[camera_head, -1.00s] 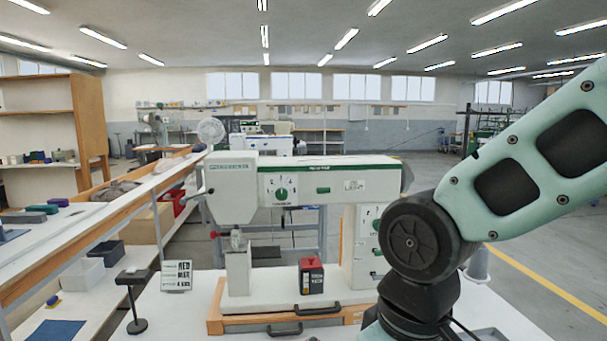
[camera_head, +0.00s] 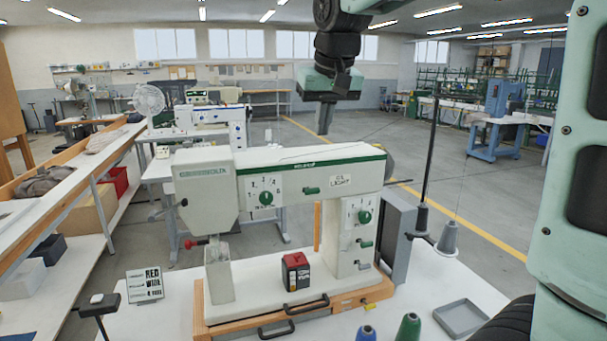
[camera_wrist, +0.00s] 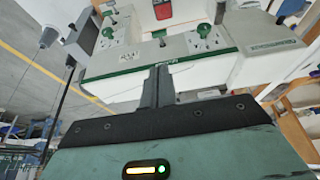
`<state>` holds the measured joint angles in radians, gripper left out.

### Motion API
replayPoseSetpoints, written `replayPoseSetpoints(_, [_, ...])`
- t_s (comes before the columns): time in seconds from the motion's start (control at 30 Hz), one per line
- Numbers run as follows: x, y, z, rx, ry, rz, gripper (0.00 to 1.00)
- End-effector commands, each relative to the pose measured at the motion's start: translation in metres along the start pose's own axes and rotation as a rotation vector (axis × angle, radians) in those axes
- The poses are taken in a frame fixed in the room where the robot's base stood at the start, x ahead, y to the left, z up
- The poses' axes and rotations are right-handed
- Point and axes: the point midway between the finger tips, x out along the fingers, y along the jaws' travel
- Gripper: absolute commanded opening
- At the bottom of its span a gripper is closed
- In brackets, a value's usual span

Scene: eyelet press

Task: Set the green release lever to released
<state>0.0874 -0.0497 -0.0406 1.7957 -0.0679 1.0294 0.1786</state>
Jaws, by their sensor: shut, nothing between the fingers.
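A white eyelet press (camera_head: 300,165) with green trim stands on the bench. A small green lever (camera_head: 311,190) sits on its upper arm front, lying nearly level; it also shows in the wrist view (camera_wrist: 159,35). Another green lever (camera_head: 366,244) sits on the column, below a green dial (camera_head: 364,216). I cannot read which lever is marked release, nor its setting. My gripper (camera_head: 325,132) is shut and empty, pointing down in the air above the press arm, apart from both levers. In the wrist view its fingertips (camera_wrist: 158,70) appear in front of the press's green-striped top edge.
A larger green dial (camera_head: 266,198) is left of the upper lever. A red and black box (camera_head: 296,271) sits on the press base. A grey box (camera_head: 398,238) and thread cone (camera_head: 448,240) stand right of the column. Blue and green cones stand at the front.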

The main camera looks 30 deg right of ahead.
Motion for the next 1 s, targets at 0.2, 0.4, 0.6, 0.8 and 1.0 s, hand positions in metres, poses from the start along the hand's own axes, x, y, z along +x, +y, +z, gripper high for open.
replayPoseSetpoints(0.2, [0.004,-0.001,0.001,-0.002,-0.003,-0.001,0.0])
replayPoseSetpoints(0.4, [0.028,-0.001,0.001,-0.002,-0.007,0.0,0.0])
replayPoseSetpoints(0.6, [0.069,-0.001,0.001,-0.002,-0.008,0.0,0.0])
replayPoseSetpoints(0.8, [0.107,-0.001,0.002,-0.002,-0.007,0.0,0.0])
replayPoseSetpoints(1.0, [0.131,-0.001,0.006,-0.002,-0.003,-0.001,0.0])
